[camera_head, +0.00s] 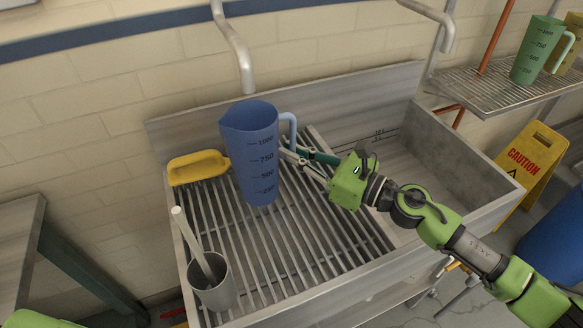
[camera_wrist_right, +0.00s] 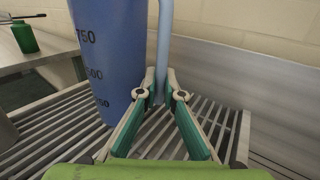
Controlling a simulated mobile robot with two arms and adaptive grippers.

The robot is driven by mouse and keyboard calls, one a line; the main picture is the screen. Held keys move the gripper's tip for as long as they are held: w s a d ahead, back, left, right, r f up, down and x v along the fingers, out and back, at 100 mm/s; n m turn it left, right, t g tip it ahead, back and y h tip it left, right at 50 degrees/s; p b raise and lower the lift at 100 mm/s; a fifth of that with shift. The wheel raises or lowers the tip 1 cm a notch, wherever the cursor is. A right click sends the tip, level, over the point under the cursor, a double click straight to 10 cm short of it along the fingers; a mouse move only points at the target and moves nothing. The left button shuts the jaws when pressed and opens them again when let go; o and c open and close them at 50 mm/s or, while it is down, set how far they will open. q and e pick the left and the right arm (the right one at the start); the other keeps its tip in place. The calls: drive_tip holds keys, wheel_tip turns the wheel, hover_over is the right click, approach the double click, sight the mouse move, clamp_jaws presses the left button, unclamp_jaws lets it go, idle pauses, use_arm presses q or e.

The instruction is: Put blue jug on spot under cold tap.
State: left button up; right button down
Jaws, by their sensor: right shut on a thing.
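The blue jug (camera_head: 250,160), marked with a volume scale, is upright over the slatted rack (camera_head: 300,250) of the sink, below and just in front of a bent grey tap pipe (camera_head: 237,50). I cannot tell whether its base touches the slats. My right gripper (camera_head: 287,151) is shut on the jug's pale blue handle. In the right wrist view, the fingertips (camera_wrist_right: 161,80) close around the handle, with the jug body (camera_wrist_right: 110,60) to the left. A second tap pipe (camera_head: 440,25) hangs farther right. No label shows which tap is cold. My left gripper is out of view.
A yellow object (camera_head: 198,168) lies behind and left of the jug. A grey cup (camera_head: 217,287) with a white stick stands at the rack's front left. The bare basin (camera_head: 385,155) lies right. A green jug (camera_head: 535,52) stands on the right shelf, above a yellow caution sign (camera_head: 530,160).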

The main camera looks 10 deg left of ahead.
wheel_tip(320, 180, down, 3)
drive_tip(key=shift+f, duration=0.2)
drive_tip(key=shift+f+b, duration=0.25)
drive_tip(key=shift+b, duration=0.3)
drive_tip(key=c, duration=2.2)
unclamp_jaws()
drive_tip(key=shift+r, duration=0.1)
